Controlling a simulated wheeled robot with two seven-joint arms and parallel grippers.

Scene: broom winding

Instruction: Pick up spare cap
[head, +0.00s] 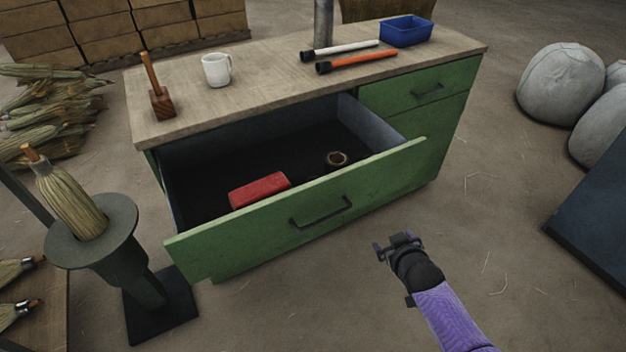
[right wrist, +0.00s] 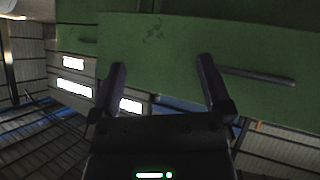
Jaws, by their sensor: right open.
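The wide green drawer (head: 300,215) stands pulled out. Inside it lie a small round dark piece with a tan ring (head: 337,159), which may be the spare cap, and a red block-like item (head: 260,190). On the bench, a white rod (head: 345,48) and an orange rod (head: 360,61) each have a black end. My right gripper (head: 396,244) is open and empty, in front of the drawer to its right, apart from it. In the right wrist view its fingers (right wrist: 162,85) are spread before a green panel with a dark handle. My left gripper is not in view.
The wooden benchtop (head: 270,72) holds a white mug (head: 216,70), a blue bin (head: 406,31) and a peg on a wood block (head: 160,100). A grey stand (head: 118,250) with a broom head is front left.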

